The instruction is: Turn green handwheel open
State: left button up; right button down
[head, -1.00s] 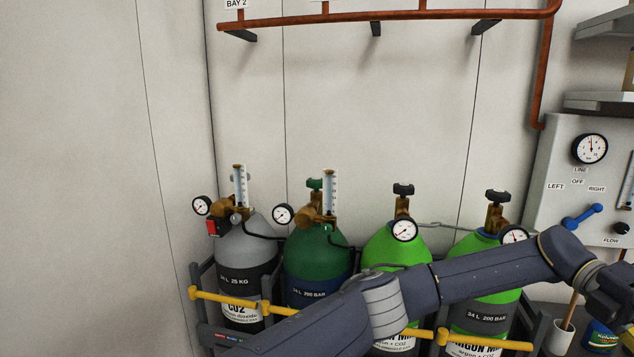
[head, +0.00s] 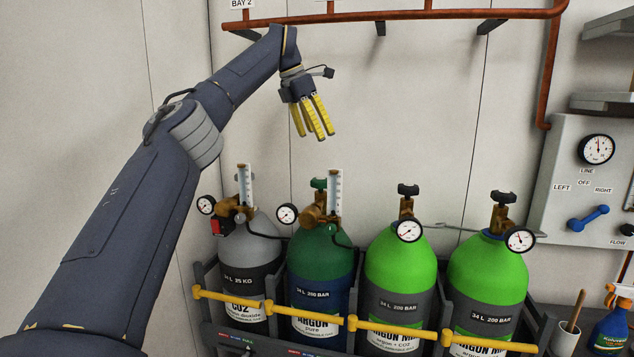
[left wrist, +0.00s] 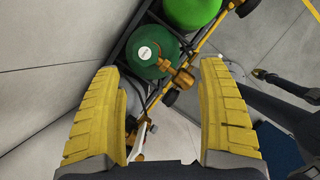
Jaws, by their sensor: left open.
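The green handwheel (head: 318,184) sits on top of the brass valve of the dark green argon cylinder (head: 318,262), second from the left in the rack. My left gripper (head: 313,128) is open and empty, fingers pointing down, above the handwheel with a clear gap. In the left wrist view the dark green cylinder (left wrist: 148,48) and its brass valve (left wrist: 180,76) lie between and beyond the yellow fingers (left wrist: 165,115); I cannot make out the handwheel clearly there. My right gripper is in no view.
A flow tube (head: 335,193) and a gauge (head: 287,214) flank the handwheel closely. The grey CO2 cylinder (head: 250,258) stands left, two bright green cylinders (head: 400,262) right. A yellow bar (head: 285,310) crosses the rack front. A copper pipe (head: 390,15) runs along the wall above.

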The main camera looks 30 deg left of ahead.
aim_at(319, 178)
pick_arm(q)
jog(key=s+a, duration=0.1)
jog(key=a, duration=0.3)
jog(key=shift+n+y, duration=0.3)
jog(key=x, duration=1.6)
jog(key=shift+w+d, duration=0.1)
jog(key=shift+w, duration=0.05)
jog(key=c, duration=1.3)
